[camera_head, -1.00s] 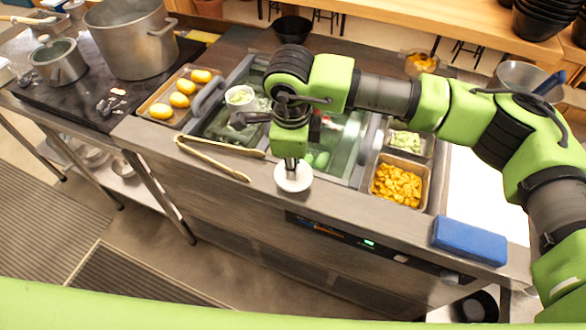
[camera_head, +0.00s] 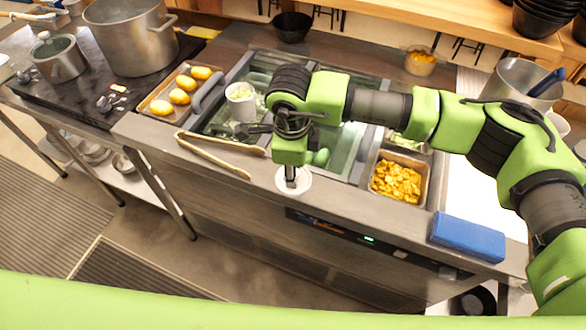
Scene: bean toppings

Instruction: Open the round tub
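A white round tub (camera_head: 243,110) stands in the counter well left of my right gripper. Its top is open and pale green contents show inside. A white round disc, which looks like a lid (camera_head: 305,184), is at the counter's front edge, directly under my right gripper (camera_head: 291,182). The fingertips point down and meet or overlap the disc. I cannot tell whether they grip it or only touch it, or whether the disc rests on the counter. My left gripper is not in view.
Wooden tongs (camera_head: 215,156) lie on the counter left of the disc. A tray of yellow pieces (camera_head: 396,182) and a blue block (camera_head: 468,238) are to the right. A tray with yellow potatoes (camera_head: 180,97) and a large pot (camera_head: 128,38) are at the left.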

